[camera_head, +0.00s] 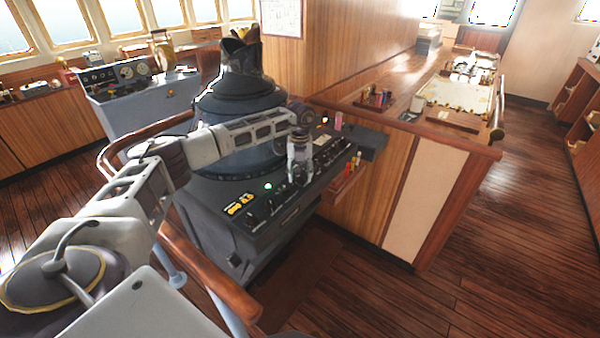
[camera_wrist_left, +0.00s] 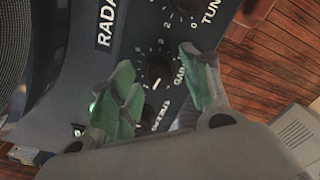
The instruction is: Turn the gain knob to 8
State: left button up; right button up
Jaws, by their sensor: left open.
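The gain knob (camera_wrist_left: 158,72) is a round black knob on a dark panel, with white numerals and the label GAIN beside it in the left wrist view. A pale mark shows near its lower edge; I cannot read its setting surely. My left gripper (camera_wrist_left: 165,69) is open, with its green-padded fingers on either side of the knob. I cannot tell whether they touch it. In the head view the left gripper (camera_head: 300,162) is over the dark radar console (camera_head: 205,200), hiding part of its controls. My right gripper is out of view.
The tune knob (camera_wrist_left: 186,6) and another knob (camera_wrist_left: 150,115) are close to the gain knob. A wooden handrail (camera_head: 205,270) runs along the console's near side. Coloured pens (camera_head: 376,98) stand on the wooden counter. The floor at right is clear.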

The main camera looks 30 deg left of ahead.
pick_arm(q)
jog(key=c, duration=0.9)
grip_shut()
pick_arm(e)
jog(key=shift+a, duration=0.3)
